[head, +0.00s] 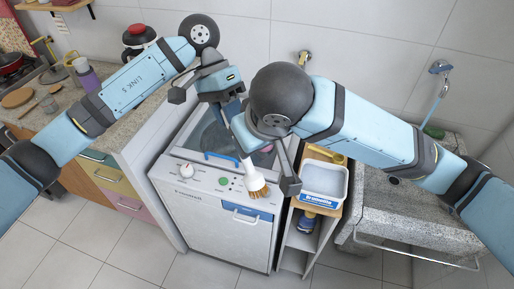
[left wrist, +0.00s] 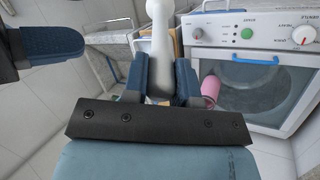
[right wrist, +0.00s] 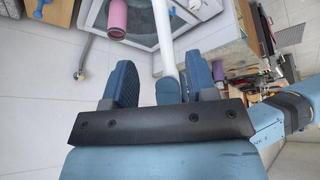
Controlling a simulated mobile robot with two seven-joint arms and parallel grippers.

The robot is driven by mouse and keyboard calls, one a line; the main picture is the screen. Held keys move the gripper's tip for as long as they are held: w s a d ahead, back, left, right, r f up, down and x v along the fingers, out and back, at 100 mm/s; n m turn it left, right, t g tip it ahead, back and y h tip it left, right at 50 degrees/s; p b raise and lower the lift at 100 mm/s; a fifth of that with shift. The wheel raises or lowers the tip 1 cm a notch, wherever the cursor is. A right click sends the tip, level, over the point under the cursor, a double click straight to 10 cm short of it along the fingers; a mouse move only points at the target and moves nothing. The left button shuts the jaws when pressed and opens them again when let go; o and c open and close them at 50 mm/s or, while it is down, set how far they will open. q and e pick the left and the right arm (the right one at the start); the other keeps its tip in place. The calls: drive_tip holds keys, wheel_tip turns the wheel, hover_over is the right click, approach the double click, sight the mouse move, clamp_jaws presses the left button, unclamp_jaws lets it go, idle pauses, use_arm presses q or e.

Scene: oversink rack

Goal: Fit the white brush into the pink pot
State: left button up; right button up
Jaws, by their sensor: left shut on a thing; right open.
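The white brush (head: 257,183) has brown bristles and hangs bristles-down over the front of the white appliance in the head view. My left gripper (head: 232,108) is shut on its handle, which shows between the fingers in the left wrist view (left wrist: 159,45). My right gripper (right wrist: 162,78) is open. The brush's white handle (right wrist: 164,40) shows between its fingers in the right wrist view; I cannot tell if they touch it. The pink pot (left wrist: 210,88) is partly hidden beside the left fingers. In the right wrist view the pot (right wrist: 117,18) is at upper left.
A counter on the left holds a purple bottle (head: 86,75) and a kettle (head: 138,38).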

sight(249, 169)
drive_tip(key=x, duration=0.4)
drive_tip(key=s+x, duration=0.1)
drive_tip(key=x, duration=0.3)
drive_tip(key=s+f+x, duration=0.1)
drive_tip(key=x, duration=0.3)
drive_tip(key=shift+w+d+f, duration=0.15)
drive_tip(key=shift+f, duration=0.1)
use_arm(q)
drive_tip(key=shift+r, duration=0.1)
use_arm(e)
drive_tip(key=shift+f, duration=0.1)
clamp_jaws()
use_arm(q)
drive_tip(key=o, duration=1)
